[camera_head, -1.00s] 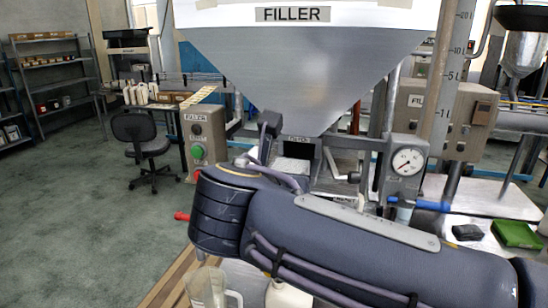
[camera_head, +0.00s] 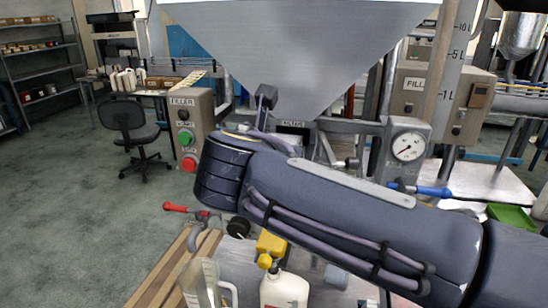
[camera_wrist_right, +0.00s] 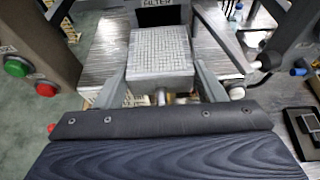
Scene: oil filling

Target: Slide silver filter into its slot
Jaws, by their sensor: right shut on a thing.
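The silver filter (camera_wrist_right: 160,50) is a flat block with a fine grid on top, in the right wrist view. My right gripper (camera_wrist_right: 162,80) is shut on it, one finger at each side of its near end. The filter's far end is at the dark slot (camera_wrist_right: 158,15) under the FILTER label; how far it reaches in is unclear. In the head view the slot's label (camera_head: 292,124) shows below the grey hopper (camera_head: 300,50). My right arm hides most of the gripper and filter there. My left gripper is not in view.
A control box (camera_head: 190,130) with green and red buttons stands left of the slot. A gauge (camera_head: 408,146) and a blue-handled valve (camera_head: 420,189) are at the right. A clear jug (camera_head: 200,285) and a yellow-capped white bottle (camera_head: 284,290) stand below my arm.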

